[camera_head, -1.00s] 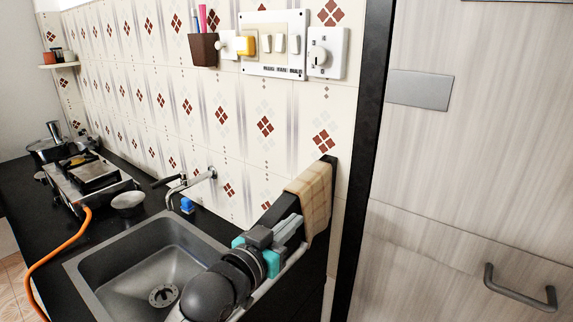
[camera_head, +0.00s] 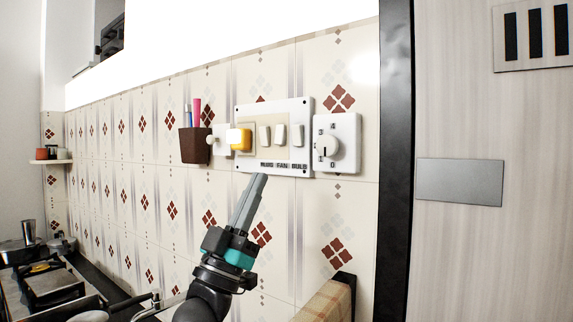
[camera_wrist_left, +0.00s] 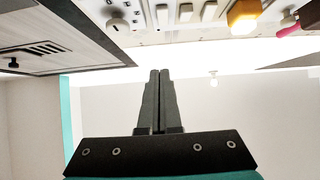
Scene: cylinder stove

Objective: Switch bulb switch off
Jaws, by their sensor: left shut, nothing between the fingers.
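A white switch board (camera_head: 274,107) is fixed on the tiled wall. It carries three white rocker switches, with labels beneath that seem to read plug, fan and bulb. The bulb switch (camera_head: 298,134) is the rightmost; in the left wrist view, which is upside down, it is the leftmost (camera_wrist_left: 162,15). Whether it is on or off is hard to tell. My left gripper (camera_head: 261,178) is shut and empty, pointing up, its tips just below the board's lower edge in the picture. The shut fingers also show in the left wrist view (camera_wrist_left: 160,73). My right gripper is out of view.
A yellow plug (camera_head: 239,139) sticks out left of the switches. A dial regulator (camera_head: 337,143) is right of the board. A brown pen holder (camera_head: 195,146) hangs at the left. A dark door frame (camera_head: 396,160) stands at the right.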

